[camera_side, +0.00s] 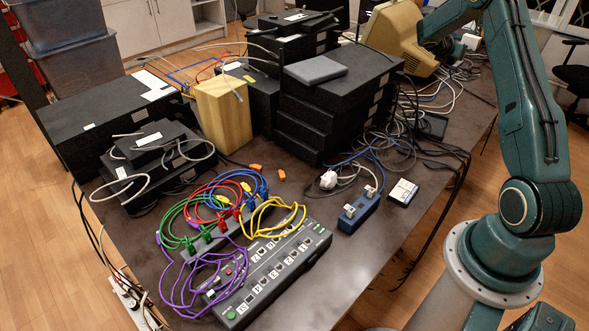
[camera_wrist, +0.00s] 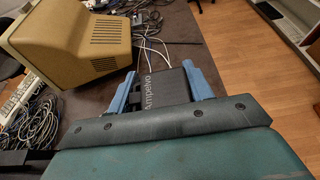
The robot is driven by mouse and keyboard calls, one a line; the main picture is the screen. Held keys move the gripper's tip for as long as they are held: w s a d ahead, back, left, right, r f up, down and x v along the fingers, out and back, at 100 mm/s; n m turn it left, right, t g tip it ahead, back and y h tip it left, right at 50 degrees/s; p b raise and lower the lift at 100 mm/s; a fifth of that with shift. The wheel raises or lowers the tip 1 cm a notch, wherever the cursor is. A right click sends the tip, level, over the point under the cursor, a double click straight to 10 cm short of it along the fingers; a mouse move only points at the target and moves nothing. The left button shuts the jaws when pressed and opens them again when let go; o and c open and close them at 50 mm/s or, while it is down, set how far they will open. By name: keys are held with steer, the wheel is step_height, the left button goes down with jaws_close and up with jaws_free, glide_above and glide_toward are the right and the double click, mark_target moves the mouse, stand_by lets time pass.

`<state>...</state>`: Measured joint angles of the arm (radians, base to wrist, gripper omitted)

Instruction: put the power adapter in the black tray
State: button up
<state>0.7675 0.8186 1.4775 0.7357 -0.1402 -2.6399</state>
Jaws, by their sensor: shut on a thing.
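In the wrist view, a black power adapter (camera_wrist: 157,92) with pale lettering on its face sits between the two blue fingers of my gripper (camera_wrist: 160,72). The fingers are shut on its sides. In the side view, my arm reaches to the far right end of the table beside the beige monitor, and the adapter cannot be made out there. A dark flat item (camera_side: 433,126) lies on the table right of the cables; I cannot tell whether it is the black tray.
The beige monitor (camera_wrist: 75,45) stands close on the left in the wrist view, with tangled grey cables (camera_wrist: 38,130) below it. Stacked black boxes (camera_side: 335,105), a yellow block (camera_side: 222,113) and a grey switch (camera_side: 268,272) with coloured cables crowd the table. Bare tabletop shows near the front right.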

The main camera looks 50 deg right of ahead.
glide_above(429, 124)
steer(key=shift+d+f, duration=0.15)
steer(key=shift+f, duration=2.3)
step_height(429, 124, down, 16)
steer(key=shift+f, duration=0.1)
steer(key=shift+f, duration=1.85)
steer(key=shift+f, duration=0.15)
steer(key=o, duration=1.1)
steer(key=shift+c, duration=0.2)
